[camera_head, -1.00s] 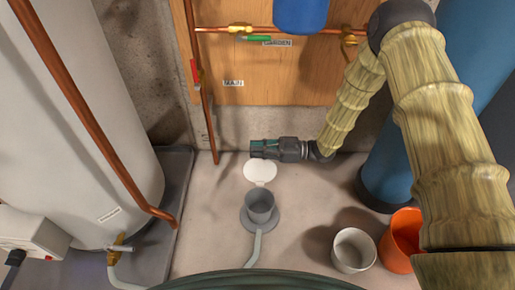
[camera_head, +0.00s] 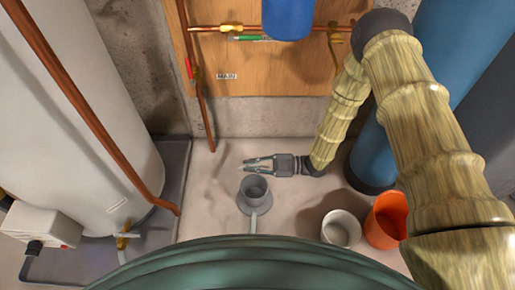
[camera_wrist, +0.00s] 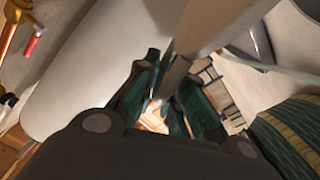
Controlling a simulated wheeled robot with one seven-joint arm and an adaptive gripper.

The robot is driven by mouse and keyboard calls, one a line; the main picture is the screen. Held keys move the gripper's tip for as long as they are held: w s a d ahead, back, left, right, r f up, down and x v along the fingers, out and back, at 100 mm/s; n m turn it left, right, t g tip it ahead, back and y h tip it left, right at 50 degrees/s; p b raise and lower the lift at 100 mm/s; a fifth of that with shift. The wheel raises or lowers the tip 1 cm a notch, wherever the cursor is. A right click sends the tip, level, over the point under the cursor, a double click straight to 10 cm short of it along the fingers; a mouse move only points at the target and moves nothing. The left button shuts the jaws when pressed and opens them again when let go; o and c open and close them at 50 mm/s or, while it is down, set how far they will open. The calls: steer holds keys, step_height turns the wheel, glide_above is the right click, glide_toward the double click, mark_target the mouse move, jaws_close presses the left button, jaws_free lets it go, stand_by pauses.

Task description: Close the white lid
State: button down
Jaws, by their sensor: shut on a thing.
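A grey cup-like standpipe (camera_head: 255,188) stands on the floor, its round mouth uncovered. My gripper (camera_head: 246,165) lies low just behind it, fingers pointing left. A small pale piece shows at the fingertips, which I take for the white lid (camera_head: 242,168); most of the lid is hidden or edge-on, so its tilt is unclear. In the wrist view, the dark green fingers (camera_wrist: 165,105) stand around a pale grey-white shape (camera_wrist: 200,28) that runs between them. I cannot tell there which part is the lid.
A white pot (camera_head: 341,229) and an orange pot (camera_head: 386,220) stand on the right, before a blue cylinder (camera_head: 375,160). A white tank (camera_head: 85,130) and copper pipe (camera_head: 95,105) stand on the left. A wooden panel (camera_head: 270,80) carries pipes behind. Floor left of the standpipe is clear.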

steer(key=s+f+n+p, duration=0.1)
steer(key=s+f+n, duration=0.2)
steer(key=f+n, duration=0.1)
steer(key=s+f+n+p, duration=0.1)
steer(key=s+f+n, duration=0.2)
steer(key=f+n, duration=0.1)
steer(key=s+d+f+n+p, duration=0.1)
steer(key=s+f+n+p, duration=0.1)
steer(key=f, duration=0.3)
steer(key=shift+s+n, duration=0.6)
steer(key=shift+n, duration=0.3)
steer(key=shift+a+f, duration=0.1)
steer(key=shift+f, duration=0.8)
steer(key=c, duration=1.6)
jaws_free()
steer(key=shift+f, duration=0.1)
steer(key=shift+o, duration=0.2)
steer(key=shift+s, duration=0.1)
